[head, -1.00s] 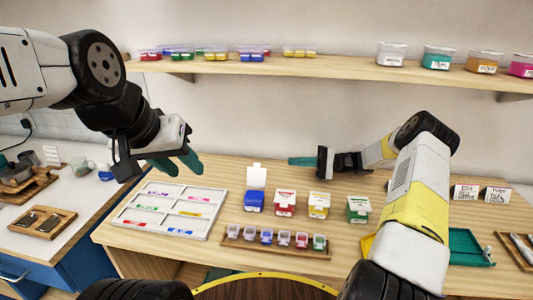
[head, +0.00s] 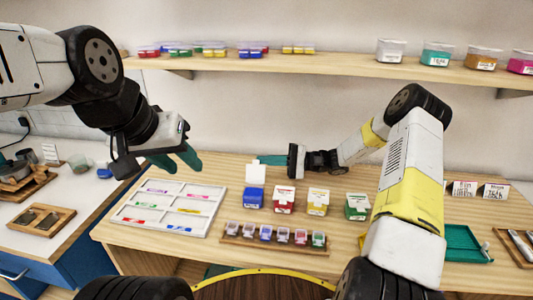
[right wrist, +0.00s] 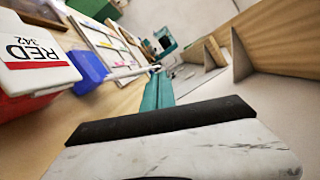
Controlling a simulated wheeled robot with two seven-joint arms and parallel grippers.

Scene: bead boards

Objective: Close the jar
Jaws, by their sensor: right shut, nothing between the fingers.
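The blue jar (head: 254,201) stands on the table with its white lid (head: 256,174) swung up, upright at the back. My right gripper (head: 272,160) reaches in from the right; its teal fingers are shut and empty, pointing left just behind and above the raised lid. Whether they touch the lid I cannot tell. In the right wrist view the shut fingers (right wrist: 157,90) point away from the camera, with the blue jar (right wrist: 87,69) to their left. My left gripper (head: 176,161) hangs open and empty above the left of the table, over the sorting tray.
Red (head: 284,206), yellow (head: 317,209) and green (head: 356,212) jars with white lids stand to the right. A rack of small jars (head: 274,247) lies in front. The white sorting tray (head: 210,221) is at left. The shelf (head: 330,65) runs above.

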